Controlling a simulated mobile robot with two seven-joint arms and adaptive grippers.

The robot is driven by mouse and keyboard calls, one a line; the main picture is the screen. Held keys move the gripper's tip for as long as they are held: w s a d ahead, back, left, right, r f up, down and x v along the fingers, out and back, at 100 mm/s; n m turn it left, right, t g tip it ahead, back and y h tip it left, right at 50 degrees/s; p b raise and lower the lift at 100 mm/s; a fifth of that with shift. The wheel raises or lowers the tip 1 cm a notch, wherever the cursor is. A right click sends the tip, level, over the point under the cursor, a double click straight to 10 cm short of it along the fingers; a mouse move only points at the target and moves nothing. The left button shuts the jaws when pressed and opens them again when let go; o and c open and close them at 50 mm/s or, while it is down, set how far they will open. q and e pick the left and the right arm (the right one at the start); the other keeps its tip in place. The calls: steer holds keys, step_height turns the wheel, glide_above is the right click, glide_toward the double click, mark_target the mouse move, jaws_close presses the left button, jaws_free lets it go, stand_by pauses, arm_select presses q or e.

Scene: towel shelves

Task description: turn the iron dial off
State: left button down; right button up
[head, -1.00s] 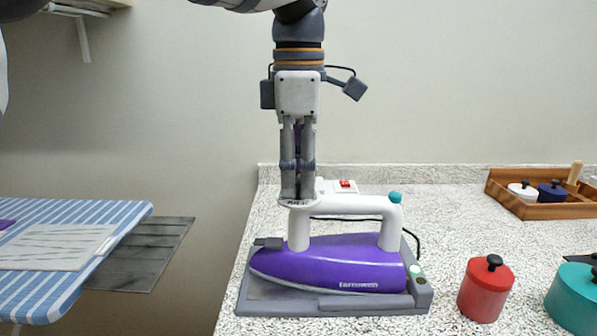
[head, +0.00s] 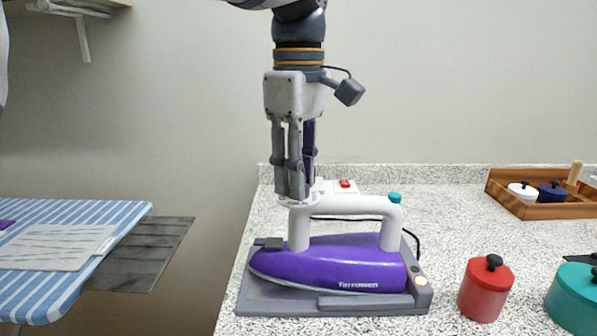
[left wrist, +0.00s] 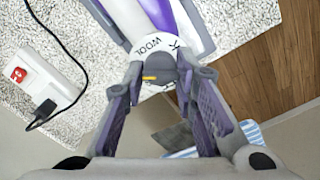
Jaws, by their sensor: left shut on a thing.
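The iron (head: 330,262) has a purple body and a white handle, and it lies on its grey base (head: 290,305) on the counter. My left gripper (head: 297,196) points straight down at the left end of the handle, its fingers turned about the vertical. In the left wrist view my left gripper (left wrist: 159,78) has its fingers on both sides of the grey round dial (left wrist: 153,66), shut on it. The dial has a yellow mark, and a white ring around it reads "WOOL". In the head view the fingers mostly hide the dial. My right gripper is out of view.
A white socket with a red switch (head: 345,184) is behind the handle, with a black cord. A red canister (head: 486,288) and a teal pot (head: 575,297) stand at right. A wooden tray (head: 540,208) is farther back. A striped ironing board (head: 70,225) is at left.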

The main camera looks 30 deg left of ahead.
arm_select(q)
steer(key=m, duration=1.1)
steer(key=shift+m, duration=0.4)
steer(key=m, duration=1.1)
steer(key=shift+m, duration=0.4)
steer(key=m, duration=1.1)
steer(key=shift+m, duration=0.4)
steer(key=m, duration=1.1)
steer(key=shift+m, duration=0.4)
